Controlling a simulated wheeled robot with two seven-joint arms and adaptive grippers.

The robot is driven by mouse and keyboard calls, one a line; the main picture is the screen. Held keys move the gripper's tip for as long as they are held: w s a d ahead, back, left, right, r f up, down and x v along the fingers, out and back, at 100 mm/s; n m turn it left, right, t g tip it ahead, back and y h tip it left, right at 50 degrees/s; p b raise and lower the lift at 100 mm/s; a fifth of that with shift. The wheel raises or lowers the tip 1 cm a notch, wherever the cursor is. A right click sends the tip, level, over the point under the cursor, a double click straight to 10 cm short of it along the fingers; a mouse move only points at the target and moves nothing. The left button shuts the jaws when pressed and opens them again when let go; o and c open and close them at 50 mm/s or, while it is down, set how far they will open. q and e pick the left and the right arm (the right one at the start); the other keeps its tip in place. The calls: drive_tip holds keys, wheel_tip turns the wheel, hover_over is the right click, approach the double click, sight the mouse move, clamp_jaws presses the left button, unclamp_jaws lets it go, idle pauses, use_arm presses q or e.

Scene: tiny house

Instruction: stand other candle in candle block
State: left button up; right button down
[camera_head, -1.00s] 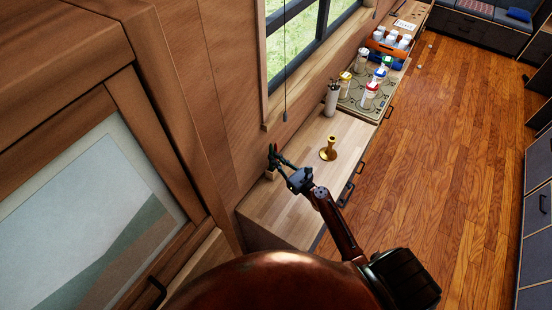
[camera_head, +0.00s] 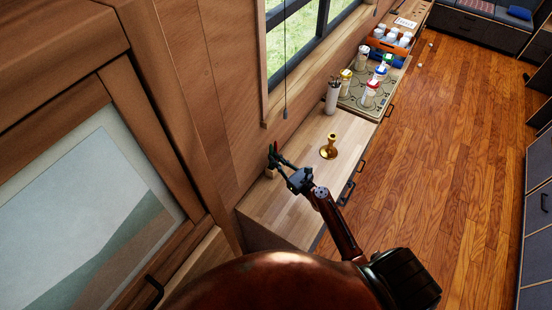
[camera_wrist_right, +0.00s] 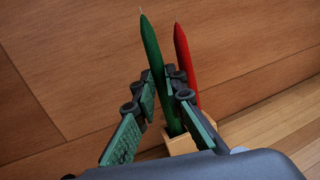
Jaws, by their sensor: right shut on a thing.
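My right gripper (camera_wrist_right: 164,95) is shut on the green candle (camera_wrist_right: 153,48), with a finger on each side of it. The green candle is nearly upright, with its lower end at the wooden candle block (camera_wrist_right: 180,142); whether it is seated in a hole is hidden by the fingers. The red candle (camera_wrist_right: 184,58) stands upright in the block just right of the green one. In the head view the block (camera_head: 270,174) is at the counter's wall side, with my right gripper (camera_head: 275,158) over it. My left gripper is not in view.
A brass candlestick (camera_head: 329,149) stands on the wooden counter (camera_head: 290,210) right of my gripper. Farther back are a grey holder (camera_head: 332,97), a tray (camera_head: 352,105) with several bottles, and an orange caddy (camera_head: 383,45). The wall is close behind the block.

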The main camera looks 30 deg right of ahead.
drive_tip(key=c, duration=1.9)
unclamp_jaws()
drive_tip(key=shift+s, duration=0.1)
drive_tip(key=v, duration=1.1)
drive_tip(key=shift+s, duration=0.4)
drive_tip(key=shift+d, duration=0.1)
